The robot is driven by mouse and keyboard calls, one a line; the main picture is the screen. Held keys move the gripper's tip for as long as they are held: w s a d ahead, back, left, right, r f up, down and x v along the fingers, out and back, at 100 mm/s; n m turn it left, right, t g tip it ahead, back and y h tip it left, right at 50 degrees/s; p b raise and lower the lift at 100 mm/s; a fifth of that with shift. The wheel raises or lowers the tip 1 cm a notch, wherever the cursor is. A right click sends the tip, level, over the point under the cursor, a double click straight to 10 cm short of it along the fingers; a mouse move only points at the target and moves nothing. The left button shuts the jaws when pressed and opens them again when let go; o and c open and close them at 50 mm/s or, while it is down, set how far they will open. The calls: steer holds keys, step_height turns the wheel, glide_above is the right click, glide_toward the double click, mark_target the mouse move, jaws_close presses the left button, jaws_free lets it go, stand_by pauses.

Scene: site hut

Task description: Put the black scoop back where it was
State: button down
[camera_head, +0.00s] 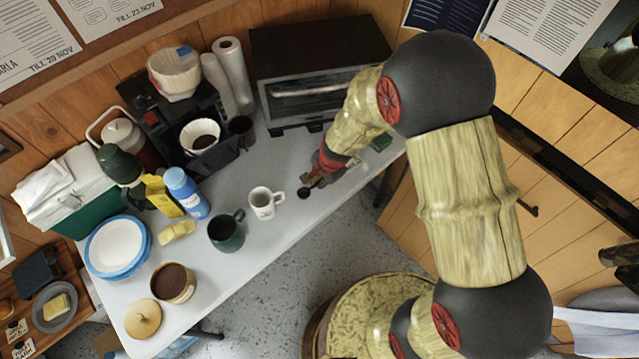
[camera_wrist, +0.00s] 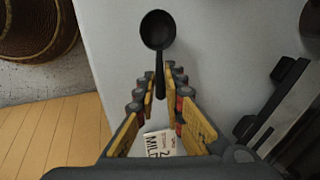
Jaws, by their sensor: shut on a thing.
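The black scoop (camera_wrist: 158,32) has a round bowl and a short straight handle. My gripper (camera_wrist: 160,82) is shut on its handle, and the bowl sticks out beyond the fingertips. In the head view my gripper (camera_head: 314,180) is over the right part of the grey table (camera_head: 285,235), to the right of the white mug. The scoop's dark bowl (camera_head: 304,193) shows at the fingertips there. I cannot tell how high it is above the table. An open canister of dark coffee grounds (camera_head: 174,282) stands at the front left, with its round wooden lid (camera_head: 143,318) beside it.
A white mug (camera_head: 264,203) and a dark green mug (camera_head: 226,232) stand left of my gripper. A toaster oven (camera_head: 310,85) and a coffee maker (camera_head: 190,130) stand behind. Blue-rimmed plates (camera_head: 118,246) are at left. A printed milk card (camera_wrist: 158,143) lies beneath my gripper.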

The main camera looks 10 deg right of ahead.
steer(key=shift+f, duration=0.3)
steer(key=shift+f, duration=0.15)
steer(key=c, duration=2.2)
jaws_free()
steer(key=shift+o, duration=0.2)
steer(key=s+d+r+n+t+p, duration=0.1)
steer(key=s+d+r+n+p, duration=0.15)
steer(key=r, duration=0.95)
steer(key=s+d+r+n+p, duration=0.1)
steer(key=r+p, duration=0.2)
steer(key=r, duration=0.8)
steer(key=s+d+r+n+t, duration=0.1)
steer(key=s+d+r+n, duration=0.3)
steer(key=s+r, duration=0.4)
steer(key=s+d+r+n+t+h, duration=0.1)
steer(key=s+d+r+n, duration=0.3)
steer(key=s+r, duration=0.5)
step_height(320, 180, up, 2)
steer(key=shift+s+d+r+h, duration=0.15)
steer(key=shift+d+r+h, duration=0.05)
steer(key=shift+d+h, duration=0.1)
